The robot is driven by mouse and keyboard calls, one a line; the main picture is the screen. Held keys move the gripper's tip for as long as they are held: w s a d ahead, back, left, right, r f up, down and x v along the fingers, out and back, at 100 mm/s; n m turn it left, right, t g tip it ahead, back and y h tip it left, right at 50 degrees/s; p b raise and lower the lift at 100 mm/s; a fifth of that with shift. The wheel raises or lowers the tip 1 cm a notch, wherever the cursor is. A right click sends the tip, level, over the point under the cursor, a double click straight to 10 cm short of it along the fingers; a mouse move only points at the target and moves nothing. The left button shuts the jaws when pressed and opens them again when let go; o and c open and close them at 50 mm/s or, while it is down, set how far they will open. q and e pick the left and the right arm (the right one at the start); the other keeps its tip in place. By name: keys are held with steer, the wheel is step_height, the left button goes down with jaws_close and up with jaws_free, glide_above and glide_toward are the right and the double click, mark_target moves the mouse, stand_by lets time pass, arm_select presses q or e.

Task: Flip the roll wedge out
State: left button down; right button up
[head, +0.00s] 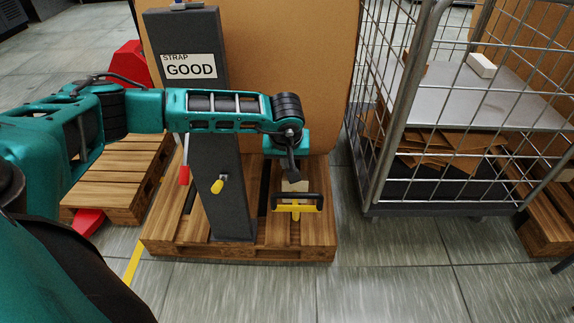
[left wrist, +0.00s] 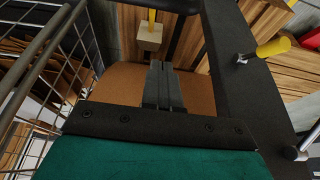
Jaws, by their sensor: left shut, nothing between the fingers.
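The roll wedge looks to be the pale wooden block (head: 295,186) with a yellow shaft and a black bar handle (head: 312,203), low in front of the big brown roll (head: 305,70) on a wooden pallet (head: 290,245). In the left wrist view the block (left wrist: 150,36) and its yellow shaft lie just beyond my fingertips. My left gripper (head: 293,176) points down above the block, shut and empty; its dark fingers (left wrist: 160,66) lie side by side in the left wrist view. Whether they touch the block I cannot tell.
A dark post (head: 215,120) with a "STRAP GOOD" sign (head: 190,68) and a yellow knob (head: 218,187) stands left of the wedge. A wire cage cart (head: 400,110) stands close on the right. The floor in front of the pallet is clear.

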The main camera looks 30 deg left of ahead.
arm_select(q)
steer(key=v, duration=0.4)
steer(key=shift+r+p, duration=0.15)
steer(key=shift+p, duration=0.2)
arm_select(e)
steer(key=shift+s+d+f, duration=0.2)
steer(key=shift+s+d, duration=0.05)
steer(key=shift+d, duration=0.05)
